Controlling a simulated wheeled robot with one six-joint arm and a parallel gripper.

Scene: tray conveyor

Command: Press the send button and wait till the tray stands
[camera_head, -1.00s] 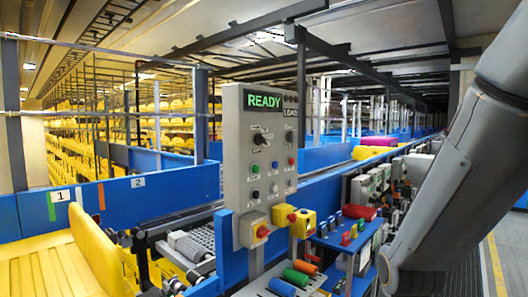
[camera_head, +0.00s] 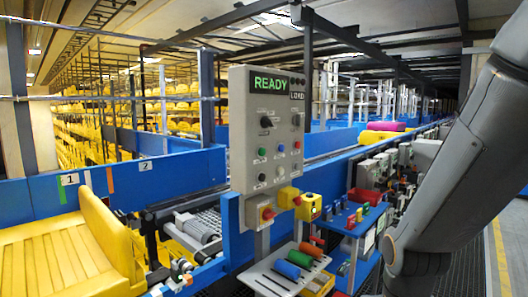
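A grey control panel (camera_head: 243,110) stands in the middle of the head view, and its green display (camera_head: 270,83) reads READY. A yellow tray (camera_head: 98,222) with a ribbed inside sits at the lower left, partly cut off by the frame. My arm hangs at the right, apart from the panel. My gripper is not in view.
A blue stand (camera_head: 345,221) with small items is between panel and arm. Blue conveyor walls (camera_head: 180,172) run behind. Open floor (camera_head: 508,240) lies at far right.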

